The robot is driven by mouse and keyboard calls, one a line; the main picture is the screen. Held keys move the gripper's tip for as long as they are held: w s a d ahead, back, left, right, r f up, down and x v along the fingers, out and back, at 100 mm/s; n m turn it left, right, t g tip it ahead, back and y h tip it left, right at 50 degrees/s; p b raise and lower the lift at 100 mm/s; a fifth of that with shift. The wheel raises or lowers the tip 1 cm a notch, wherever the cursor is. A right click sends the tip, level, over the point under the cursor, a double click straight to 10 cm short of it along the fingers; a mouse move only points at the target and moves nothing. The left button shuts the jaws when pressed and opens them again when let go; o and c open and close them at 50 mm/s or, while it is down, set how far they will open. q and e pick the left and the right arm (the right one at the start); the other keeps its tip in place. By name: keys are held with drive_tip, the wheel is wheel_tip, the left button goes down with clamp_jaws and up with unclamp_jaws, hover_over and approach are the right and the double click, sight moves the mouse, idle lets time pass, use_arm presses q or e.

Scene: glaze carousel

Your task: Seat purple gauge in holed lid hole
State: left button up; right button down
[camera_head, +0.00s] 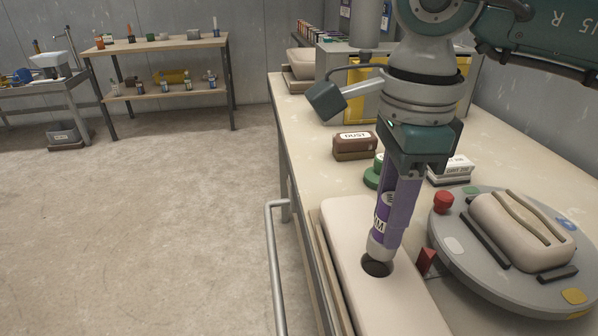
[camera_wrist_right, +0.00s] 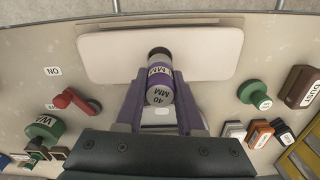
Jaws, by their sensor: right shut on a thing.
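The purple gauge (camera_head: 383,222) has a purple body with a white label and a pale grey end. My right gripper (camera_head: 396,200) is shut on it and holds it nearly upright, slightly tilted, pale end down. The holed lid (camera_head: 350,232) is a pale slab with a round dark hole (camera_head: 377,266). The gauge's lower end overlaps the far edge of the hole; I cannot tell whether it touches the lid. In the right wrist view, the gauge (camera_wrist_right: 159,92) lies between the fingers, its far end at the hole (camera_wrist_right: 159,53) in the lid (camera_wrist_right: 205,52). My left gripper is not in view.
A grey turntable (camera_head: 480,285) carrying a beige slotted block (camera_head: 520,232) stands right of the lid. A red knob (camera_head: 443,201), a brown "DUST" stamp (camera_head: 354,145) and a green knob (camera_head: 372,180) are nearby. A metal rail (camera_head: 275,265) runs along the table's left side.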

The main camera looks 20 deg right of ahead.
wheel_tip(320, 180, down, 4)
drive_tip(key=shift+f, duration=0.1)
drive_tip(key=shift+f+b, duration=0.2)
drive_tip(key=shift+b, duration=0.1)
drive_tip(key=c, duration=0.5)
unclamp_jaws()
